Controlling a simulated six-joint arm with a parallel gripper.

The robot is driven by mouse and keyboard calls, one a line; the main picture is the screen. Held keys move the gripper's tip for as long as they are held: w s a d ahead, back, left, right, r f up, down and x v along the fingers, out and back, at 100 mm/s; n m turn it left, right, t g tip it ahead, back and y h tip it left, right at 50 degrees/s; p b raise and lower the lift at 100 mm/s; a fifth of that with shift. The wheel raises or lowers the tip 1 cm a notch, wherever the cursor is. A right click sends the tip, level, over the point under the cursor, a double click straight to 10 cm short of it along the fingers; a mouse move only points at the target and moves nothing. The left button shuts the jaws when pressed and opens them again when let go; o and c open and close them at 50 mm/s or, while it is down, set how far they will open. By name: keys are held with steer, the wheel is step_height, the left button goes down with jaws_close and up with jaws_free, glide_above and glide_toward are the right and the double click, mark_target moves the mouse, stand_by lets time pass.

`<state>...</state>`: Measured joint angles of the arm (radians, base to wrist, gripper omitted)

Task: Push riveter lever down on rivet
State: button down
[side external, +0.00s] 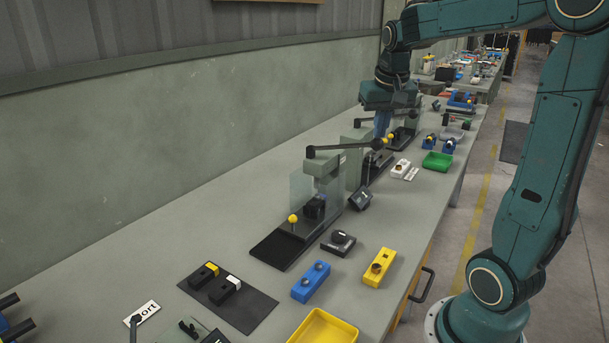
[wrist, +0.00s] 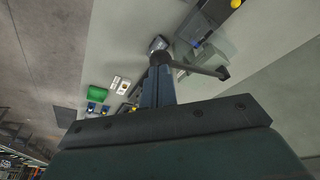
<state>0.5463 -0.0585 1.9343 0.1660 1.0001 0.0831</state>
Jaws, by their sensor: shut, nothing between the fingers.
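The nearest riveter (side external: 328,168) is a grey-green stand with a clear guard on a dark base. Its dark lever (side external: 345,148) runs across the top and looks roughly level. A dark part (side external: 315,207) sits under the riveter head; the rivet itself cannot be made out.
More riveters stand farther along the bench (side external: 215,190), close behind my gripper. A blue block (side external: 311,282), a yellow block (side external: 380,267), a yellow tray (side external: 323,329) and a black mat (side external: 240,310) lie in front. A green tray (side external: 437,162) lies to the right.

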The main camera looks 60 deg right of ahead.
steer(key=shift+r, duration=0.1)
step_height(320, 180, up, 7)
stand_by(1.1)
steer(key=shift+w, duration=0.1)
steer(key=s+a+f+n+t, duration=0.1)
steer(key=s+a+f+n, duration=0.2)
steer(key=a, duration=0.4)
steer(key=s+a+f+n+t+y, duration=0.1)
steer(key=s+a+f+n, duration=0.2)
steer(key=s+a, duration=0.2)
steer(key=s+a+f+n+t+y, duration=0.1)
steer(key=s+a+f+n, duration=0.2)
steer(key=a, duration=0.6)
steer(key=shift+s+a+f+t, duration=0.2)
steer(key=shift+s+f+t, duration=0.15)
steer(key=shift+s, duration=0.2)
